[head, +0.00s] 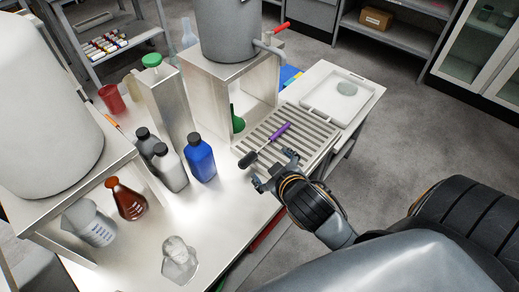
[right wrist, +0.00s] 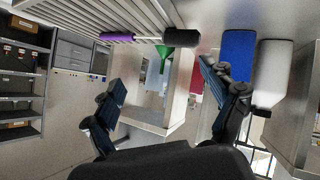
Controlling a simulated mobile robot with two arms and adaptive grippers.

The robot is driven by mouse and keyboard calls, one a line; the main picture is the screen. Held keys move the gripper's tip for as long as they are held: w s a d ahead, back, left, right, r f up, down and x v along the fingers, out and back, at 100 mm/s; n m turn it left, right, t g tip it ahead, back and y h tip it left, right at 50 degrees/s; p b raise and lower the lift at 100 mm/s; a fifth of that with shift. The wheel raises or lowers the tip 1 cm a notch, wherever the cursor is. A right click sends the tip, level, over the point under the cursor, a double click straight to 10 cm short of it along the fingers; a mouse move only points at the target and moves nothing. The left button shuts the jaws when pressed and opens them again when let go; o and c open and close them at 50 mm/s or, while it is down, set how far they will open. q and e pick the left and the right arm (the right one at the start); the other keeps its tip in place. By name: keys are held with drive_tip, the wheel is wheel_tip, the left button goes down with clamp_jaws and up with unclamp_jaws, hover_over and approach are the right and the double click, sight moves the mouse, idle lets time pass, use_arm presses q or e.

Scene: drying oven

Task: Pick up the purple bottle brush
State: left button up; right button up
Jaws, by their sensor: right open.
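The bottle brush has a purple handle (head: 281,131) and a dark brush head (head: 247,160). It lies on the slatted metal rack on the table, its head at the rack's left end. My right gripper (head: 274,169) is open and empty, just on the near side of the brush and apart from it. In the right wrist view the purple handle (right wrist: 117,36) and black head show above the open fingers (right wrist: 160,84), not between them. My left gripper is not in view.
The slatted rack (head: 309,143) has a white tray (head: 358,99) behind it. A blue bottle (head: 200,158) and grey bottles stand to the left. A green funnel (head: 237,121) is under the metal stand (head: 262,84).

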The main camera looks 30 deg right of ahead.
drive_tip(key=w+a+r+n+t+y, duration=0.1)
drive_tip(key=w+r+n+t, duration=0.25)
drive_tip(key=r, duration=0.45)
drive_tip(key=w+a+r+n+t+y, duration=0.1)
drive_tip(key=w+a+r+n+t, duration=0.1)
drive_tip(key=w+r+t, duration=0.35)
drive_tip(key=s+a+r+n+g+y, duration=0.2)
drive_tip(key=s+a+r+n+y, duration=0.2)
drive_tip(key=a+r+n+y, duration=0.95)
drive_tip(key=s+a+f+n+g+y, duration=0.3)
drive_tip(key=f+n+g+y, duration=0.15)
drive_tip(key=n+g, duration=0.6)
drive_tip(key=n+g+h, duration=0.3)
drive_tip(key=n+h, duration=0.4)
drive_tip(key=h, duration=0.9)
approach(250, 159)
drive_tip(key=shift+p+x, duration=0.7)
drive_tip(key=shift+x, duration=3.8)
drive_tip(key=shift+d, duration=0.1)
